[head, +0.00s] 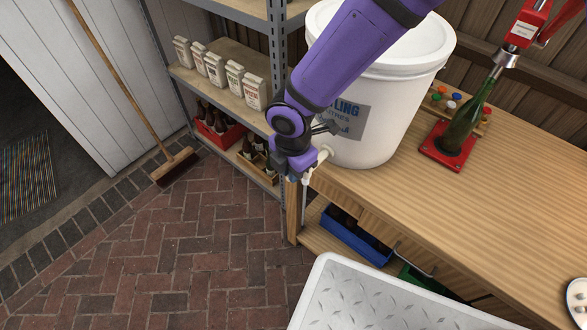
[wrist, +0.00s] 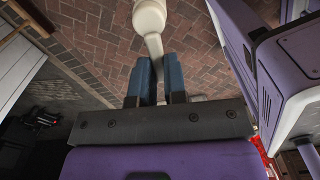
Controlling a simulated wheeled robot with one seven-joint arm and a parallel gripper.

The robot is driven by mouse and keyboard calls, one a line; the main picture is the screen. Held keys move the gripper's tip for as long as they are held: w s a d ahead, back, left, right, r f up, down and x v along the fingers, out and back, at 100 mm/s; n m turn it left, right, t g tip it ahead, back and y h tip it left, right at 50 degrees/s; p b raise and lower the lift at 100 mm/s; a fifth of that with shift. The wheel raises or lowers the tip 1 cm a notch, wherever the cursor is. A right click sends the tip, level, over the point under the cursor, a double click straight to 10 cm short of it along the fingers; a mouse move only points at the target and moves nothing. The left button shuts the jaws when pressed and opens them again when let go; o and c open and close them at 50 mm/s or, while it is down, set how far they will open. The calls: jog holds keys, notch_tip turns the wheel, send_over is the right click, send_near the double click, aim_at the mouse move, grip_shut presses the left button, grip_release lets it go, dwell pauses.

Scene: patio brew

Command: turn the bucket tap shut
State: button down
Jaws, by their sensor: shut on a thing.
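The white bucket (head: 390,110) stands on the near left end of the wooden bench. Its cream tap (head: 322,158) sticks out low on the bucket's left side, over the bench edge. My gripper (head: 302,172) is at the tap, partly hidden by my purple arm in the head view. The angle of the tap's valve is hard to tell.
A green bottle (head: 462,128) stands on a red capper base (head: 447,150) to the right on the bench (head: 430,200). Shelves at left hold paper bags (head: 255,92) and a red crate (head: 215,138). A broom (head: 174,166) leans on the wall. The brick floor is clear.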

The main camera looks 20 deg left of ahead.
jog(key=shift+w+a+m, duration=0.4)
jog(key=shift+w+m, duration=0.5)
jog(key=shift+m, duration=1.95)
jog(key=shift+w+a+m, duration=0.45)
jog(key=shift+w+m, duration=0.45)
jog(key=shift+m, duration=1.9)
jog(key=shift+w+a+m, duration=0.4)
jog(key=shift+w+m, duration=0.5)
jog(key=shift+m, duration=1.95)
jog(key=c, duration=1.2)
grip_release()
jog(key=shift+o, duration=0.2)
notch_tip(320, 180, up, 11)
jog(key=shift+f, duration=0.1)
